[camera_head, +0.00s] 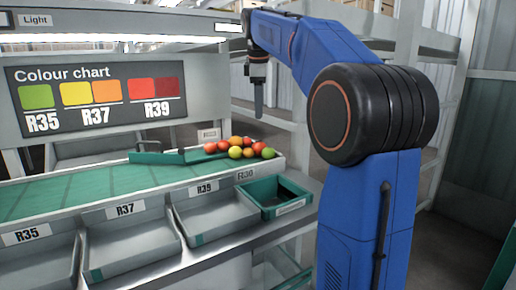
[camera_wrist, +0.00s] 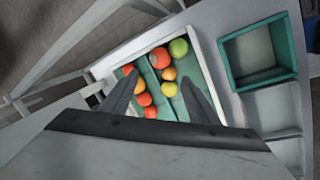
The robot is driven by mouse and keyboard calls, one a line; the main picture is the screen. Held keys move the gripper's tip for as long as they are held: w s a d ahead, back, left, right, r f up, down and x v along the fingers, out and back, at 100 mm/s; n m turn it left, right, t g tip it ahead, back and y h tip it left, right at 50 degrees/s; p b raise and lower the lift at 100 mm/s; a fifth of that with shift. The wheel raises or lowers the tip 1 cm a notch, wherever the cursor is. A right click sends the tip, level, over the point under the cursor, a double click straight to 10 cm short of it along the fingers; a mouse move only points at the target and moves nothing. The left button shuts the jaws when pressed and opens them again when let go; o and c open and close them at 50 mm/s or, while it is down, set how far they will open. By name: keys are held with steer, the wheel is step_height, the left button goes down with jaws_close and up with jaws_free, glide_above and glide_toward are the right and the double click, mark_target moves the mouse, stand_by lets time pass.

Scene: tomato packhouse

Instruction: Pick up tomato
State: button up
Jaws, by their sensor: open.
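Several tomatoes (camera_head: 236,147), red, orange, yellow and green, lie grouped at the right end of the green belt (camera_head: 75,190). In the wrist view the tomatoes (camera_wrist: 160,58) lie on the green surface, beyond and between my fingers. A green tomato (camera_wrist: 179,48) is at the upper right of the group, beside a large red-orange one (camera_wrist: 160,58). My gripper (camera_head: 258,112) points down above and a little behind the group in the head view. In the wrist view my gripper (camera_wrist: 162,84) has its two fingers apart, with nothing held between them.
Grey trays labelled R39 (camera_head: 205,214), R37 (camera_head: 130,240) and R35 (camera_head: 36,262) line the front. The colour chart board (camera_head: 95,95) stands behind the belt.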

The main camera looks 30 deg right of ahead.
mark_target(259, 143)
steer(key=x, duration=1.6)
steer(key=shift+f, duration=0.1)
steer(key=c, duration=0.5)
